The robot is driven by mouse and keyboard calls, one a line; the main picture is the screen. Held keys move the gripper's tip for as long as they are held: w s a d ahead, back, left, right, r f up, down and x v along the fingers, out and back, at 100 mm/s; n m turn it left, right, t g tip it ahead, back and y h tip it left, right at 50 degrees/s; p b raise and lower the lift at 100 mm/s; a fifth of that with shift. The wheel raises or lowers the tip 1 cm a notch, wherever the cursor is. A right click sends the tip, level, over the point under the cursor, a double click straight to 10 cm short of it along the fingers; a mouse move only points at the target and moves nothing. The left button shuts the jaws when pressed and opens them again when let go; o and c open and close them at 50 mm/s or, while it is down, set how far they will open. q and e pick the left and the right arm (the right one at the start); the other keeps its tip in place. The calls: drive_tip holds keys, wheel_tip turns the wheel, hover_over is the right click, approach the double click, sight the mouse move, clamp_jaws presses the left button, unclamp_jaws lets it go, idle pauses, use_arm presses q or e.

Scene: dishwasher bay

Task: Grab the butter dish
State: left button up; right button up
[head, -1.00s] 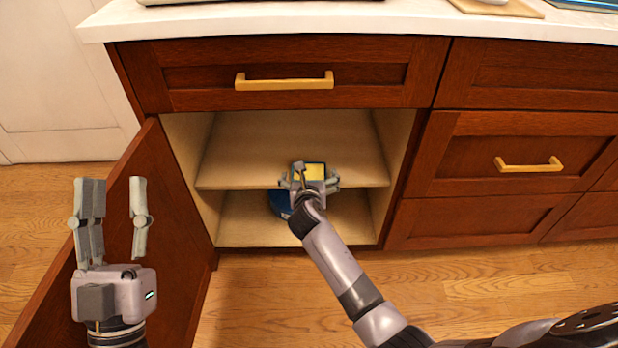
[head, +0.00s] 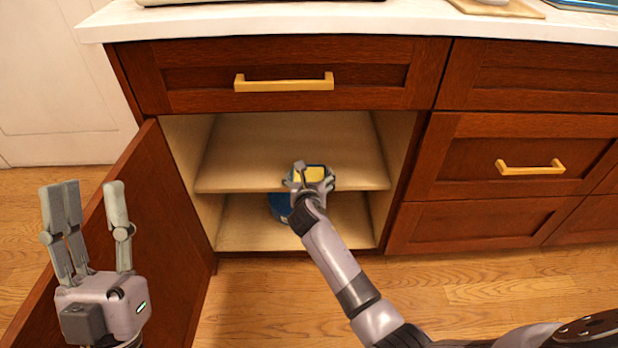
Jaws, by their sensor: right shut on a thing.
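The butter dish (head: 310,173) is a small dark-edged dish with yellow butter showing on top. It is at the upper shelf of the open cabinet, near the shelf's front edge. My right gripper (head: 309,179) reaches in from the front and is shut on the dish, hiding its near side. I cannot tell whether the dish still touches the shelf. My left gripper (head: 87,200) is open and empty, in front of the cabinet door at the left.
A blue round object (head: 279,206) sits on the lower shelf, partly behind my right arm. The upper shelf (head: 245,150) is otherwise bare. The open cabinet door (head: 165,230) stands at the left. Closed drawers (head: 520,165) are at the right, and the countertop (head: 330,17) is above.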

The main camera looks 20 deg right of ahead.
drive_tip(key=c, duration=0.6)
drive_tip(key=shift+c, duration=0.8)
drive_tip(key=shift+r, duration=0.15)
